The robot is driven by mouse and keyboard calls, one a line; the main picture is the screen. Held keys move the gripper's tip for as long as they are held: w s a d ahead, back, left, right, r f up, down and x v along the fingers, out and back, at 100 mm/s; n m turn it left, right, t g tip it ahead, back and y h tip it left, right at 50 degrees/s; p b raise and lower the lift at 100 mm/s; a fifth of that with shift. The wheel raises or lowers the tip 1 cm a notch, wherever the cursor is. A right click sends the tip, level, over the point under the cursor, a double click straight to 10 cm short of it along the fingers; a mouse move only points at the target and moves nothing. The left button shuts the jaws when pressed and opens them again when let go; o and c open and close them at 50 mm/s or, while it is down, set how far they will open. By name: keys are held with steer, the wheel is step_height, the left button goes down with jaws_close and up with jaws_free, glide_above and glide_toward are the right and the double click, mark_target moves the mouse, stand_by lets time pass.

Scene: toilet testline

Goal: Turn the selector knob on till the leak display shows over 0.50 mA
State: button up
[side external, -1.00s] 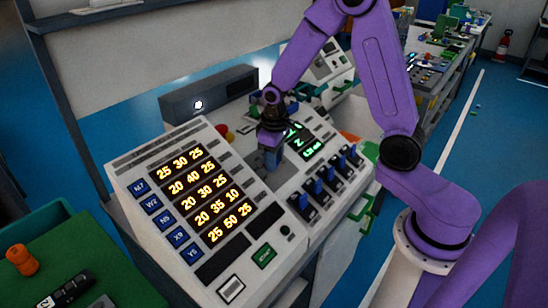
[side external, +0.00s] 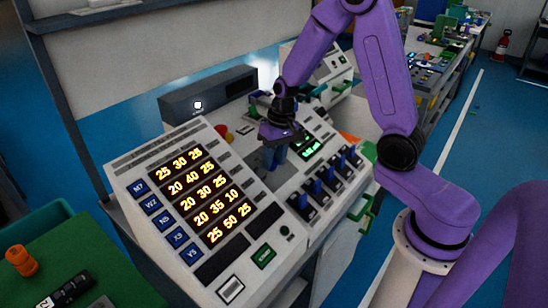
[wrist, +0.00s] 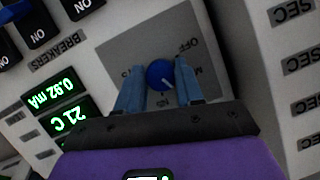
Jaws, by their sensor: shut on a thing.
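The selector knob (wrist: 159,74) is a round blue knob with a white pointer mark, on a dark grey plate with an OFF label. My gripper (wrist: 159,82) is shut on it, with one blue finger on each side. In the side view my gripper (side external: 272,160) reaches down to the console and hides the knob. The leak display (wrist: 52,92) is lit green at the left of the wrist view and seems to read 0.92 mA, seen at a slant. In the side view the green display (side external: 310,148) is partly covered by my wrist and too small to read.
A row of blue breaker switches (side external: 330,178) stands to the right of the knob. A panel with orange numbers (side external: 203,196) lies to its left. A red button (side external: 221,130) is behind. A green tray (side external: 100,270) is at the lower left.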

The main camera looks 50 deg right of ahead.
steer(key=o, duration=1)
steer(key=shift+o, duration=0.2)
step_height(320, 180, up, 17)
steer(key=s+d, duration=0.1)
steer(key=d, duration=0.1)
steer(key=shift+s+d, duration=0.2)
steer(key=shift+r, duration=0.1)
steer(key=s+a+f+n, duration=0.3)
steer(key=s+a+n, duration=0.45)
steer(key=s, duration=0.35)
steer(key=s+a+f+n+h, duration=0.1)
steer(key=s+f+n, duration=0.2)
steer(key=s+n, duration=0.4)
steer(key=shift+s+a+f+n+g, duration=0.2)
steer(key=shift+s+f+n+g, duration=0.15)
steer(key=shift+s, duration=3)
